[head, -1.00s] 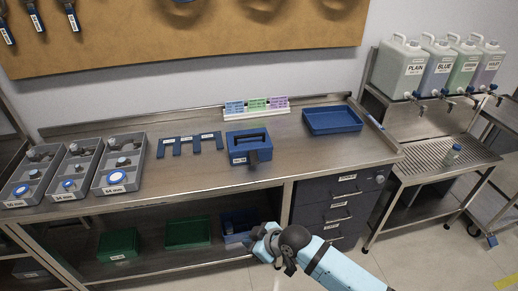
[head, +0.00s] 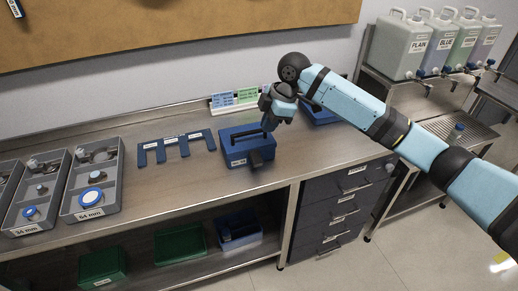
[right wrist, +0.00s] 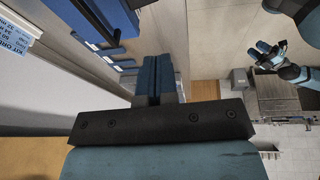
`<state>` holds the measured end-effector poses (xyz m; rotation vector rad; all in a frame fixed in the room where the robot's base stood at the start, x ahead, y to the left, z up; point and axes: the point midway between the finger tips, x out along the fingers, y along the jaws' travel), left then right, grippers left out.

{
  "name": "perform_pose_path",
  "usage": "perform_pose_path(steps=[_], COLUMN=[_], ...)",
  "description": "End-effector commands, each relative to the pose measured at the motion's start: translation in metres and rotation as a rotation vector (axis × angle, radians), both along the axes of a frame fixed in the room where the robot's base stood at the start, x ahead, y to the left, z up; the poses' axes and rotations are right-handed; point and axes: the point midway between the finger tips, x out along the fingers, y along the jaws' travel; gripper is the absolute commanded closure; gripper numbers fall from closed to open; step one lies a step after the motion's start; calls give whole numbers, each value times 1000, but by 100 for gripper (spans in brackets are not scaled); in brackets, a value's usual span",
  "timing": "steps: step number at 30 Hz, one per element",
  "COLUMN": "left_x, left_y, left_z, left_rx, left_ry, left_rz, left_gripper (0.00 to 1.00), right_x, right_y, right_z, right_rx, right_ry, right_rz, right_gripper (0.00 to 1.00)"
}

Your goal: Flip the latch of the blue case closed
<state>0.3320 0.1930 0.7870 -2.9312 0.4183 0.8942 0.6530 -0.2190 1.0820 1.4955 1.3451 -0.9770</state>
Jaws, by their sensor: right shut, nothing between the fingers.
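The blue case (head: 235,154) stands shut on the workbench, with a handle on its top. A dark latch flap (head: 256,159) sticks out from its front face. My right gripper (head: 268,129) is at the case's top right corner, fingers down; I cannot tell whether it touches. In the right wrist view its blue fingers (right wrist: 158,78) are together and empty. A blue surface at upper left there may be the case. What looks like my left gripper (right wrist: 266,52) is far off in that view, too small to read.
A blue tray (head: 322,117) lies behind my right arm. A blue slotted rack (head: 177,149) and grey part bins (head: 93,207) are to the left. Colored cards (head: 235,97) stand behind the case. The bench's front edge (head: 215,182) is close before it.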

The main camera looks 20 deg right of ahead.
Motion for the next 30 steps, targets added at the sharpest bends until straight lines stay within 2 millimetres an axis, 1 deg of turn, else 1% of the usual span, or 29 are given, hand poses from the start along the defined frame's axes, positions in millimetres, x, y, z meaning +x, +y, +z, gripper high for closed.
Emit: perform_pose_path(steps=[3,6,17,20,23,30], left_x=[0,0,-2,-2,-2,-2], left_y=[0,0,-1,-1,-1,-1], left_z=[-3,-3,-3,-3,-3,-1], left_rx=[-1,-1,-2,-2,-1,0], left_ry=[1,1,5,5,3,1], left_rz=[0,0,-1,-1,-1,-1], left_gripper=[57,57,57,57,57,57], right_x=[2,2,2,3,4,8], right_y=[-7,-9,-8,-5,0,15], right_z=[10,13,11,3,-12,-62], right_rx=[-20,-24,-23,-23,-22,-23], right_ry=[8,12,12,14,15,16], right_rz=[20,27,27,26,28,26], right_gripper=[100,100,100,100,100,100])
